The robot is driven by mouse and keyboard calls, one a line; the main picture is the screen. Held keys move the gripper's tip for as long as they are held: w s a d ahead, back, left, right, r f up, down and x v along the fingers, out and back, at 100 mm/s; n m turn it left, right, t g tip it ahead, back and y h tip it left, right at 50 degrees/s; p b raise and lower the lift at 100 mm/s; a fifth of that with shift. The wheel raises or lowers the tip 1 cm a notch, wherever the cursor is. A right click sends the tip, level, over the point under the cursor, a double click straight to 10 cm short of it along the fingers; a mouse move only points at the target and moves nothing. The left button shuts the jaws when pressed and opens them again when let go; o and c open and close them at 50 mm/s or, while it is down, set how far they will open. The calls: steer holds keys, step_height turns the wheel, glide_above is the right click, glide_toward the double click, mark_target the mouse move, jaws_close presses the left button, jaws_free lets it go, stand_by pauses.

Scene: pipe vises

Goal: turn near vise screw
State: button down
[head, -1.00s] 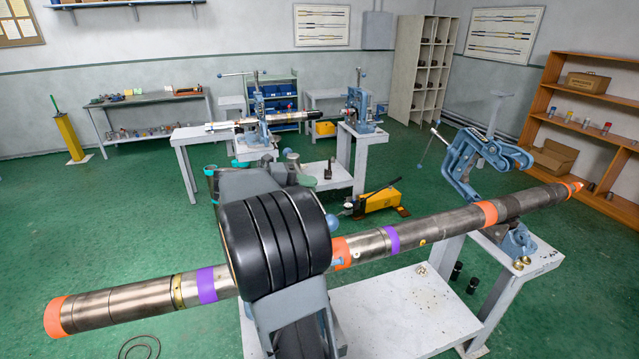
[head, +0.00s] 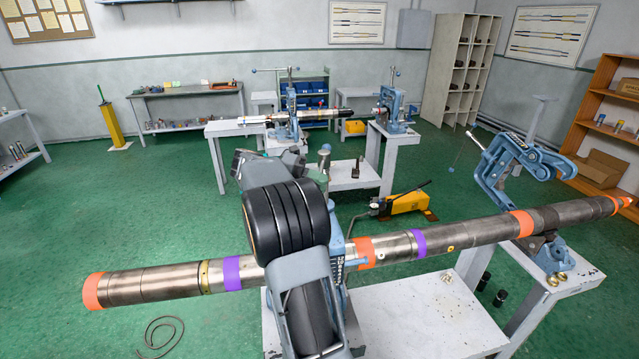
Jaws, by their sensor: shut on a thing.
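The near vise (head: 338,240) is blue and stands on a white table (head: 430,310). It is mostly hidden behind my thick black and grey arm links. A long steel pipe (head: 140,283) with orange and purple bands runs through it. The pipe rests at the right on a second blue vise (head: 510,165), whose yoke is tilted open. My grey wrist shows behind the black links, above the pipe. My gripper's fingers and the near vise's screw are hidden behind my arm, so I cannot see what they touch.
A yellow hand pump (head: 405,203) lies on the green floor behind the pipe. Two more blue vises (head: 393,108) stand on white tables at the back. A dark cable coil (head: 164,334) lies at the front left. Open floor is at the left.

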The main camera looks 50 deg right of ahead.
steer(key=shift+r, duration=0.35)
steer(key=c, duration=1.2)
jaws_free()
steer(key=shift+a, duration=0.1)
steer(key=shift+o, duration=0.2)
steer(key=shift+f, duration=0.15)
steer(key=shift+s, duration=0.1)
